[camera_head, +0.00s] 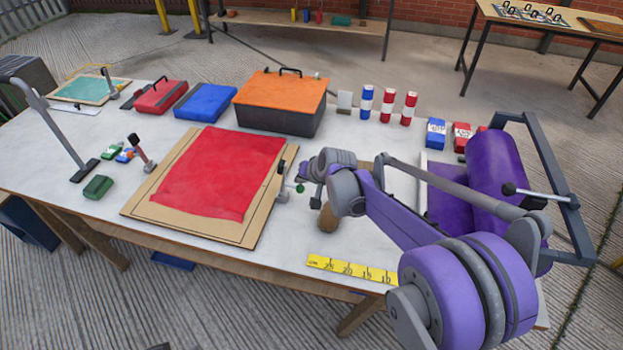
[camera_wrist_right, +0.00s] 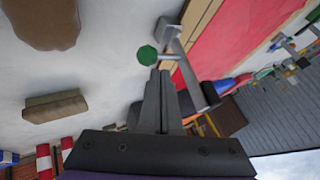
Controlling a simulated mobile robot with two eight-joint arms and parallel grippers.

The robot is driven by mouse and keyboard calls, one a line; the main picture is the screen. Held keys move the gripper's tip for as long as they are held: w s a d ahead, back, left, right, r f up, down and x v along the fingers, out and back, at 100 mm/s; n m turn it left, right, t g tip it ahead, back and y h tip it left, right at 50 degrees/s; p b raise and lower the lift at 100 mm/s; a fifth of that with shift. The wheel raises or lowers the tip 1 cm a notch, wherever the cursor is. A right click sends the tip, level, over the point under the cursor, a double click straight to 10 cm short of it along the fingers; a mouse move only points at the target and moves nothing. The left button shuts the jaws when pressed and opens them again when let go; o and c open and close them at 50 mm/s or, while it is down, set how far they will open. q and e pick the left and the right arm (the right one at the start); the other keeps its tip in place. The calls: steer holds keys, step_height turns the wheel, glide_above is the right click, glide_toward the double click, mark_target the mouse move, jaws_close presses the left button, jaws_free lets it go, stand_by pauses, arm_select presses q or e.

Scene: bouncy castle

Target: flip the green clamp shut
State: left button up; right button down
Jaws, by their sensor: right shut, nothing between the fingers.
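The green clamp (camera_head: 284,190) stands at the right edge of the wooden board (camera_head: 262,222), beside the red sheet (camera_head: 220,170). It has a grey metal body, a dark-tipped lever and a green knob (camera_wrist_right: 147,55). In the right wrist view its lever (camera_wrist_right: 197,82) slants away from the body, past the fingers. My right gripper (camera_head: 317,196) is just right of the clamp, and its fingers (camera_wrist_right: 160,74) are shut and empty. Their tips appear close to the green knob; I cannot tell whether they touch. My left gripper is not in view.
Another clamp (camera_head: 141,153) stands at the board's left side. An orange-topped box (camera_head: 281,93), a blue case (camera_head: 205,102) and striped cylinders (camera_head: 387,105) stand behind. A brown object (camera_head: 328,218) lies under my right arm. A yellow ruler (camera_head: 350,270) lies along the front edge.

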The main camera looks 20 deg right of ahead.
steer(key=shift+w+a+r, duration=0.25)
steer(key=shift+w+a, duration=0.35)
steer(key=shift+a, duration=0.3)
steer(key=shift+a+r, duration=0.1)
